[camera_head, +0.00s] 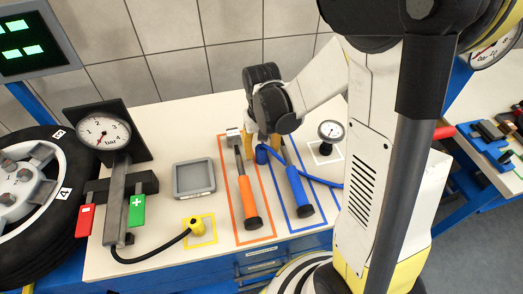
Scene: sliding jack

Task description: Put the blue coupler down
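The blue coupler (262,154) is a small blue piece at the end of a blue hose (329,183) on the bench. My gripper (262,147) points down over the bench, between the orange and blue tools. Its yellow fingertips are apart, with the coupler between or just in front of them. I cannot tell whether they touch it, or whether the coupler rests on the bench or hangs just above it.
An orange-handled tool (246,196) and a blue-handled tool (298,190) lie in matching outlines. A yellow coupler (195,226) sits in a yellow square. A grey tray (193,178), a small gauge (330,131) and a gauge stand (113,195) stand around. My arm hides the bench's right part.

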